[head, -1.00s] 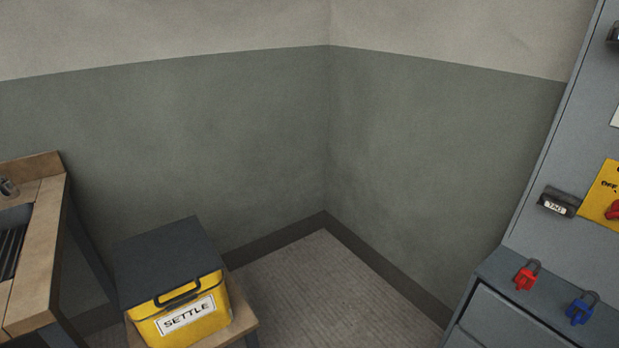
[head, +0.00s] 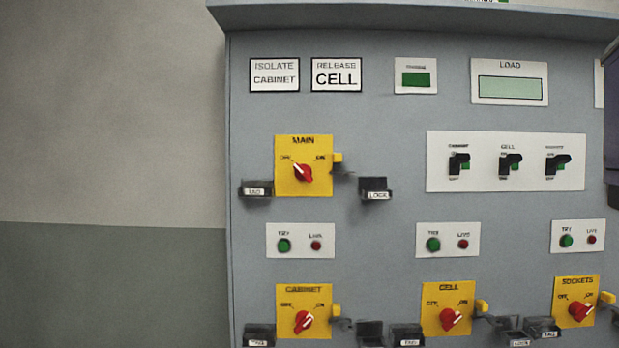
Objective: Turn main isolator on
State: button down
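The main isolator (head: 303,172) is a red rotary knob on a yellow plate marked MAIN, in the upper left of the grey panel (head: 380,110) in the head view. Its white pointer line leans to the upper left, toward the OFF marking. A yellow tab (head: 337,157) sticks out at the plate's right edge. A dark TAG holder (head: 256,189) is at the lower left of the plate and a dark LOCK holder (head: 375,188) at its lower right. My gripper is not in view.
Below are similar isolators: CABINET (head: 303,318), CELL (head: 448,315) and SOCKETS (head: 578,308), their pointers leaning upper right, toward ON. Three black switches (head: 507,163) sit on a white plate at right. A dark object (head: 612,110) cuts into the right edge. Bare wall lies left.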

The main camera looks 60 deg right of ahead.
aim_at(303, 172)
jog(key=z, duration=0.95)
